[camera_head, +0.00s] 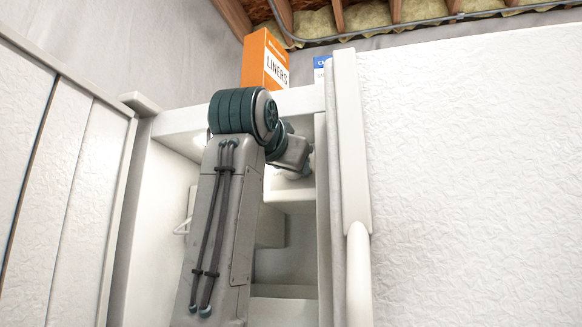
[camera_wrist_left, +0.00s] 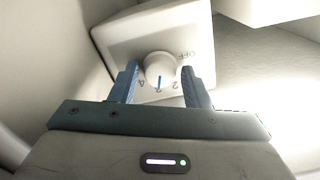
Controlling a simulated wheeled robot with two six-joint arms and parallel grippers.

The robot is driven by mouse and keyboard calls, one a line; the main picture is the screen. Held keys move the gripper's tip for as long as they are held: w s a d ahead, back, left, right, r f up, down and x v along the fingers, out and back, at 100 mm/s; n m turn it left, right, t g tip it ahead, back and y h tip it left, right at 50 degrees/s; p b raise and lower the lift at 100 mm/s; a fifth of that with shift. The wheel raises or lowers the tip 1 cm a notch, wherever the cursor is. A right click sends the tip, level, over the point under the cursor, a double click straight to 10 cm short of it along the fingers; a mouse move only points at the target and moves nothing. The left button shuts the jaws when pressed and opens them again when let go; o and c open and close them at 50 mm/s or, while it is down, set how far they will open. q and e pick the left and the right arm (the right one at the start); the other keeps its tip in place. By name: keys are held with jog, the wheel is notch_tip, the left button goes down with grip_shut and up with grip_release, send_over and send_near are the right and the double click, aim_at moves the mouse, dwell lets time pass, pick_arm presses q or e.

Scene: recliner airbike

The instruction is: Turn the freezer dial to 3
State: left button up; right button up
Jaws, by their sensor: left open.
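The freezer dial (camera_wrist_left: 160,67) is a round white knob on a white control box (camera_wrist_left: 120,35) in the left wrist view. A blue mark shows at its lower edge, between a "4" on the left and a "2" on the right; "OFF" is at the upper right. My left gripper (camera_wrist_left: 159,70) is open, with one blue finger on each side of the dial; I cannot tell if they touch it. In the head view my left arm reaches into the open freezer (camera_head: 168,215) and hides the dial. My right gripper is not in view.
The open freezer door (camera_head: 470,170) stands on the right, with a thick white edge and handle. An orange liners box (camera_head: 264,62) and a blue-and-white box (camera_head: 321,68) sit on top. A white wall with a narrow gap flanks the freezer on the left.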

pick_arm(q)
jog(key=shift+b+v, duration=1.15)
jog(key=shift+v, duration=1.35)
